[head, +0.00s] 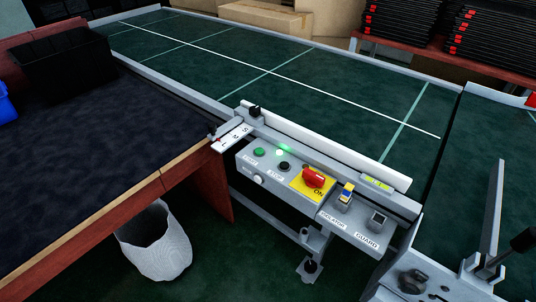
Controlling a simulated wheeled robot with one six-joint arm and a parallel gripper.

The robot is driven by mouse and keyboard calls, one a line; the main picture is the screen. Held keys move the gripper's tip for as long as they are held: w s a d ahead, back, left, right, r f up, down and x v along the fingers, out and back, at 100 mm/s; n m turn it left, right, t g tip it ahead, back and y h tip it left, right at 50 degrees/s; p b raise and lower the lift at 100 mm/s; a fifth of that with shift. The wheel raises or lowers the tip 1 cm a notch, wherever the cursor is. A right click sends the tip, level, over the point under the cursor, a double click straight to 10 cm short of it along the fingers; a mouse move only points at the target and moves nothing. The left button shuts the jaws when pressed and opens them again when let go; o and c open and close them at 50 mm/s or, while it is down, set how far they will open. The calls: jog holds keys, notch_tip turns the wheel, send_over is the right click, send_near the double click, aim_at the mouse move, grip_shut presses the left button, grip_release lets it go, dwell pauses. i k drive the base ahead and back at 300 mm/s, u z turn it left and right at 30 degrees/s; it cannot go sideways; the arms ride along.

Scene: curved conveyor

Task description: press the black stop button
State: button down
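The black stop button (284,166) sits on a grey control panel (283,188) at the conveyor's near side, in the middle of the head view. A small label below it appears to read STOP. A green button (259,152) is to its left, and a small lamp (280,152) glows green just behind. A red rotary switch (314,177) on a yellow plate is to its right, by the word ON. Nothing covers the black button. My gripper is not in view.
A white knob (257,179) is on the panel's front. The green conveyor belt (230,68) is empty behind a white guide rail (330,155). A dark-topped bench (90,165) is left, with a white bin (155,250) below. Grey conveyor hardware (415,283) is lower right.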

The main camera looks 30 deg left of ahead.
aim_at(284, 165)
jog(key=u, duration=0.8)
jog(key=i, duration=0.85)
jog(key=u, duration=0.9)
